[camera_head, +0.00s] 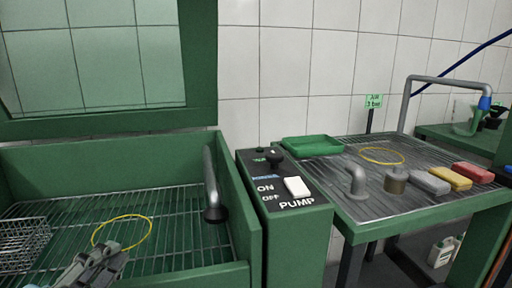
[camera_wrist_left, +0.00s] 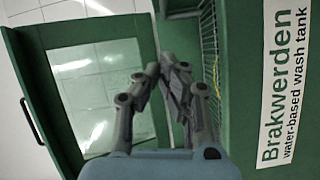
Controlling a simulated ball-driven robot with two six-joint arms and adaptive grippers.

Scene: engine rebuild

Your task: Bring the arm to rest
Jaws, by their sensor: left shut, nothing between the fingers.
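My left gripper (camera_head: 100,260) comes in at the bottom left of the head view, at the front of the green wash tank (camera_head: 247,215). Its fingers are shut with nothing between them. The left wrist view shows the same gripper (camera_wrist_left: 164,70) with its fingertips together, in front of the tank and its raised lid (camera_wrist_left: 30,75). My right gripper shows in neither view.
A yellow ring (camera_head: 122,231) and a wire basket (camera_head: 24,245) lie on the tank's grid. A grey spout (camera_head: 210,185) hangs over it. The pump panel (camera_head: 285,182) stands to the right, beside a table (camera_head: 345,214) with a green tray (camera_head: 312,147) and coloured blocks (camera_head: 450,178).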

